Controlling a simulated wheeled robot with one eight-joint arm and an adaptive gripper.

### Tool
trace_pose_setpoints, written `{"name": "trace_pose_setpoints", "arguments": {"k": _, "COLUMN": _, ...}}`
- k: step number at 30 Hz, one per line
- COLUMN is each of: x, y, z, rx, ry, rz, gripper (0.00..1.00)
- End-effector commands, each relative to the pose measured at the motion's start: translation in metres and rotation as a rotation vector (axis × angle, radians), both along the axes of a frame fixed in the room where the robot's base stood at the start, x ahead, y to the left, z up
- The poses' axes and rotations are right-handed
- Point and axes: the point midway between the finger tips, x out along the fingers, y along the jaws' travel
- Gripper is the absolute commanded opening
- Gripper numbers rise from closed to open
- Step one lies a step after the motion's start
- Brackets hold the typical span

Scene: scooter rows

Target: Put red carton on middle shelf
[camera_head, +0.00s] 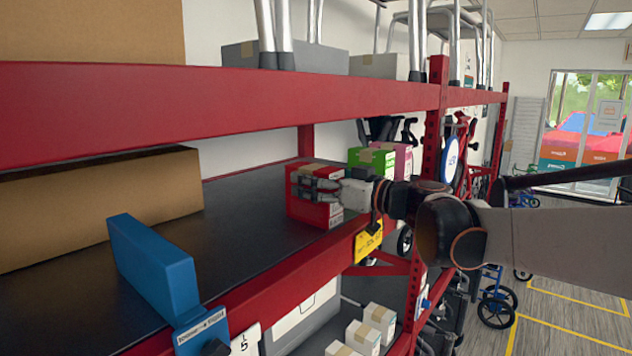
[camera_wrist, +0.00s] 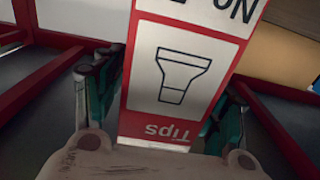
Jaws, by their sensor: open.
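The red carton (camera_head: 318,212) stands upright on the dark middle shelf (camera_head: 250,210), near its right end and close to the red front beam. My gripper (camera_head: 314,184) reaches in from the right, with its fingers around the upper part of the carton. In the wrist view the carton's red and white label face (camera_wrist: 182,75) fills the space between the fingers of my gripper (camera_wrist: 165,110). The jaws are open, one finger on each side of the carton. Whether the fingers touch it is hard to tell.
A long brown box (camera_head: 100,205) lies at the left of the shelf, with a blue block (camera_head: 152,265) before it. Green (camera_head: 371,158) and pink (camera_head: 403,160) cartons stand beyond the red one. A red beam (camera_head: 220,103) runs above; a red post (camera_head: 432,150) stands at right.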

Motion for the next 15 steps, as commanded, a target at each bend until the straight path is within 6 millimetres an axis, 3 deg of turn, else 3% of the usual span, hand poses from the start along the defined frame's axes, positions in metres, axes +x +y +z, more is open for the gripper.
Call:
{"name": "trace_pose_setpoints", "arguments": {"k": 6, "x": -0.002, "y": -0.003, "z": 0.003, "rx": 0.000, "ry": 0.000, "rz": -0.001, "gripper": 0.66}}
{"name": "trace_pose_setpoints", "arguments": {"k": 15, "x": -0.036, "y": -0.048, "z": 0.000, "rx": 0.000, "ry": 0.000, "rz": -0.004, "gripper": 0.66}}
